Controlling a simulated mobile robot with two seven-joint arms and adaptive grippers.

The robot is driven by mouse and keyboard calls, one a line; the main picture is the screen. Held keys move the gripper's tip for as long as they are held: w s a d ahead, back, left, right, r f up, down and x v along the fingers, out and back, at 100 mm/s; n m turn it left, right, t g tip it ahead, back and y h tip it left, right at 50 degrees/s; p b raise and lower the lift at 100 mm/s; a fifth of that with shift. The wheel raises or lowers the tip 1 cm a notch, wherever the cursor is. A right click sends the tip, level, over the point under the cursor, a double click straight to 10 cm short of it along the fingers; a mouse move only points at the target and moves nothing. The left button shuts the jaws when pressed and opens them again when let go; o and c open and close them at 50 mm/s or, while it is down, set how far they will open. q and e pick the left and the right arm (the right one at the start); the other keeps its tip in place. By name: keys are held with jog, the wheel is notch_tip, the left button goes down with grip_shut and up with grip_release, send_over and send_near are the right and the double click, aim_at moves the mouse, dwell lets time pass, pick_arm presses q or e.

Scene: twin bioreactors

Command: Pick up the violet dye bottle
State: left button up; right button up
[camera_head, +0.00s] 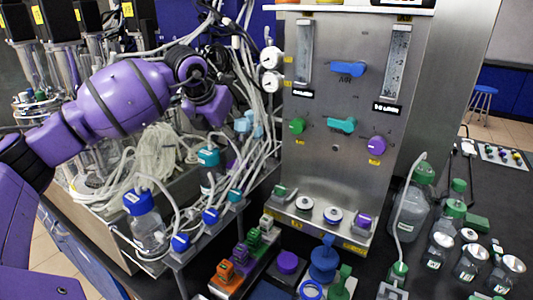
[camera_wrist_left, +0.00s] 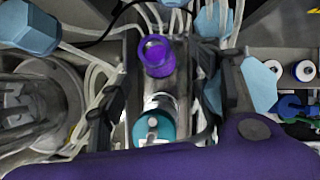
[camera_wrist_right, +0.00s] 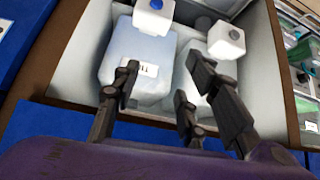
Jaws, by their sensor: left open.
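The violet dye bottle shows by its violet cap (camera_wrist_left: 157,56) in the left wrist view, seen from above between the fingers of my left gripper (camera_wrist_left: 176,62). Its body is mostly hidden below the cap. A teal-capped bottle (camera_wrist_left: 153,129) stands close to it, also in the span between the fingers. My left gripper is open and I see no contact with either bottle. In the head view it hangs over the tube rack, its fingertips hard to make out. My right gripper (camera_wrist_right: 163,66) is open and empty in the right wrist view.
In the head view, a teal-capped bottle (camera_head: 208,157) and a blue-capped bottle (camera_head: 145,217) stand among loose white tubes. A steel control panel (camera_head: 330,115) rises to the right. White containers (camera_wrist_right: 142,65) sit in a box before my right gripper.

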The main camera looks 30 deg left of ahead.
aim_at(231, 148)
pick_arm(q)
jog(key=shift+f+y, duration=0.3)
jog(key=shift+f, duration=0.5)
jog(key=p+x, duration=0.1)
jog(key=x, duration=0.4)
jog(key=shift+w+a+f, duration=0.15)
jog(key=shift+w+f, duration=0.05)
jog(key=shift+w, duration=0.05)
jog(key=shift+a+f, duration=0.1)
jog(key=shift+f, duration=0.05)
jog(key=shift+w, duration=0.1)
jog(key=c, duration=1.2)
pick_arm(e)
jog(key=shift+w+d+r, duration=0.1)
jog(key=shift+w+r, duration=0.05)
jog(key=shift+r, duration=0.7)
